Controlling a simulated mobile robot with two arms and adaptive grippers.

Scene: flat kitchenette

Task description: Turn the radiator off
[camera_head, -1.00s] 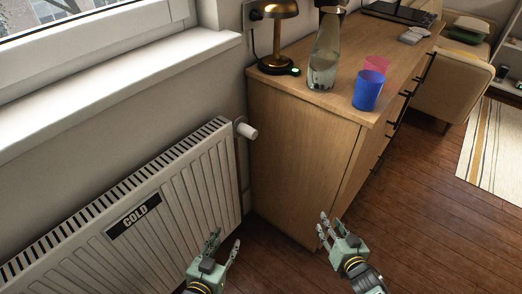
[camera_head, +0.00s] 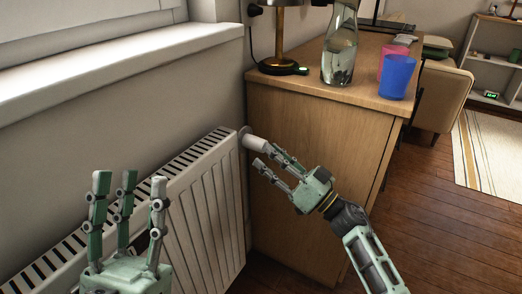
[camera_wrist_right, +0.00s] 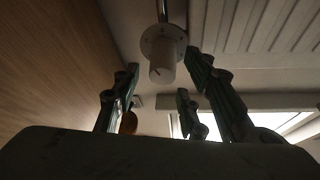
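The white radiator (camera_head: 205,215) stands under the window sill at the left. Its white valve knob (camera_head: 254,142) sticks out at the top right end, beside the cabinet. In the right wrist view the knob (camera_wrist_right: 162,68) is ahead, between the spread fingers, with a dial collar behind it. My right gripper (camera_head: 272,163) is open, its fingertips close to the knob; no grip on it shows. My left gripper (camera_head: 128,190) is open and empty, fingers up, in front of the radiator at the lower left.
A wooden cabinet (camera_head: 290,190) stands right of the knob, close to my right gripper. On it are a lamp (camera_head: 279,50), a glass bottle (camera_head: 340,50), a blue cup (camera_head: 397,77) and a pink cup (camera_head: 392,53). Open floor (camera_head: 450,230) lies at the right.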

